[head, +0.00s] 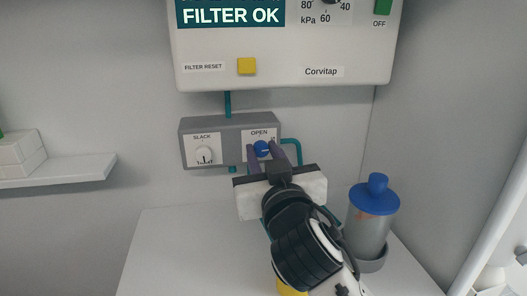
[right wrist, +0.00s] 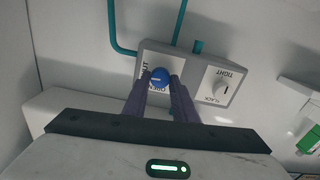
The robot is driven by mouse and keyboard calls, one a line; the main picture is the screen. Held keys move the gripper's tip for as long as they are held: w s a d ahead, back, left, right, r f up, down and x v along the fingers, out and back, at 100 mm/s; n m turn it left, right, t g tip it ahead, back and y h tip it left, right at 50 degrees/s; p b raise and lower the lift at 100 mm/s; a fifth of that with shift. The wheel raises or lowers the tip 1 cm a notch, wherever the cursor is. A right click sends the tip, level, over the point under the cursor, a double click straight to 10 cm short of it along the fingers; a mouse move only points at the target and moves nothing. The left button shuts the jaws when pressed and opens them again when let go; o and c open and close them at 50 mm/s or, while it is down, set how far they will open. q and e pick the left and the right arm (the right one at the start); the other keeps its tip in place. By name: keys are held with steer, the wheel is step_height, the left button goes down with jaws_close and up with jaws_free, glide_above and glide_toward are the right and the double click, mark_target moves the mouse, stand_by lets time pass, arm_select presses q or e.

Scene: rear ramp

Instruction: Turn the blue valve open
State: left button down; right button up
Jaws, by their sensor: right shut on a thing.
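The blue valve (head: 262,149) is a small round knob on the right half of a grey wall box (head: 225,123), under an "OPEN" label. In the right wrist view the blue valve (right wrist: 159,77) shows a pale line across its face and sits between the purple fingertips. My right gripper (head: 264,152) is shut on the valve, one finger on each side. It also shows in the right wrist view (right wrist: 160,82). The label's lower part is partly hidden by the fingers. My left gripper is in neither view.
A white "SLACK" dial (head: 204,155) sits left of the valve. The Corvitap unit (head: 290,75) with a yellow button (head: 246,66) hangs above. A blue-lidded canister (head: 372,220) stands right of my arm. A shelf (head: 75,172) is at left; the white counter (head: 185,250) is clear there.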

steer(key=shift+r+n+p, duration=0.2)
steer(key=shift+n+p, duration=0.8)
steer(key=shift+p, duration=0.05)
steer(key=n+p, duration=0.2)
steer(key=shift+n+p, duration=0.3)
steer(key=shift+p, duration=0.05)
steer(key=shift+n+p, duration=0.8)
steer(key=shift+n, duration=0.1)
steer(key=n+p, duration=0.2)
steer(key=shift+n, duration=0.4)
steer(key=n+p, duration=0.3)
steer(key=n, duration=0.1)
steer(key=shift+a+f+p, duration=0.1)
steer(key=shift+f+p, duration=0.1)
steer(key=shift+p, duration=0.2)
steer(key=shift+n, duration=0.8)
arm_select(q)
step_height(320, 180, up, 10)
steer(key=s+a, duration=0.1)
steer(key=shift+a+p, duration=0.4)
steer(key=shift+p, duration=0.05)
arm_select(e)
steer(key=shift+f+n, duration=0.1)
steer(key=shift+n, duration=0.7)
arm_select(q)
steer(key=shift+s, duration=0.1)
